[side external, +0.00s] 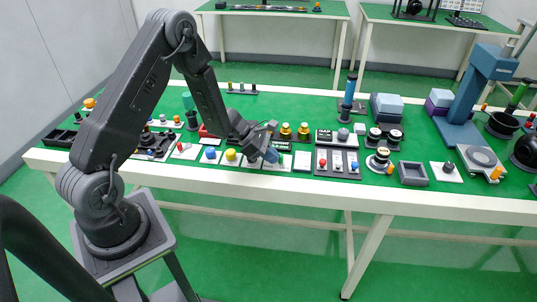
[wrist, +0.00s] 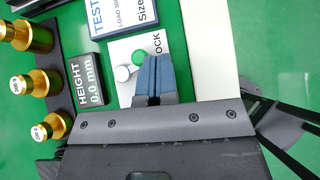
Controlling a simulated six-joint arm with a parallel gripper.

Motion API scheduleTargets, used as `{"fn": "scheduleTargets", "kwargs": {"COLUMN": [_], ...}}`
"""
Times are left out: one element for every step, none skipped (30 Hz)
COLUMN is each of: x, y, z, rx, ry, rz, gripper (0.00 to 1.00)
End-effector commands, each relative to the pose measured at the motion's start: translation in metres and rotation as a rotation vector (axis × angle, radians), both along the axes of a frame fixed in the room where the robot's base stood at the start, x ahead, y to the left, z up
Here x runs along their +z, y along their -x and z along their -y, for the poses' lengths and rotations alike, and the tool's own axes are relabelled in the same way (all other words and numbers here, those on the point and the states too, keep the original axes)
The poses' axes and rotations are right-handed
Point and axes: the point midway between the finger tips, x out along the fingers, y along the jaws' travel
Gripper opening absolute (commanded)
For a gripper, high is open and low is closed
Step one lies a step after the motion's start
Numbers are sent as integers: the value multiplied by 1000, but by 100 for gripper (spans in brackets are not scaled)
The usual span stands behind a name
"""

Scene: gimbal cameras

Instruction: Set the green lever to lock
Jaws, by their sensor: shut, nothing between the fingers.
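In the wrist view, a white plate (wrist: 120,50) carries a green round part (wrist: 122,73) of the lever. In the side external view, my gripper (side external: 271,155) is low over the front of the table and covers most of this plate.
A "HEIGHT 0.0 mm" display (wrist: 89,79) and gold weights (wrist: 36,88) stand left of the plate. A "TEST" panel (wrist: 122,14) lies above it. The white table edge (wrist: 212,50) runs close on the right. A switch panel (side external: 337,164) lies right of my gripper.

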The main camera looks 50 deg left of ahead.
Motion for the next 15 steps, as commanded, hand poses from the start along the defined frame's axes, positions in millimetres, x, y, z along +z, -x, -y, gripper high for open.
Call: {"fn": "scheduleTargets", "kwargs": {"x": [0, 0, 0, 0, 0, 0, 0, 0, 0, 0, 0, 0, 0, 0, 0], "y": [-1, -2, -2, -3, -3, -4, -4, -4, -5, -5, -5, -5, -5, -5, -6], "z": [2, 2, 3, 4, 4, 5, 6, 6, 7, 7, 7, 7, 8, 8, 8], "rx": [0, 0, 1, 1, 1, 1, 1, 1, 1, 1, 1, 1, 1, 1, 1], "ry": [0, 0, 0, 0, 0, 0, 0, 0, 0, 0, 0, 0, 0, 0, 0], "rz": [0, 0, 0, 0, 0, 0, 0, 0, 0, 0, 0, 0, 0, 0, 0], "gripper": [0, 0, 0, 0, 0, 0, 0, 0, 0, 0, 0, 0, 0, 0, 0]}}
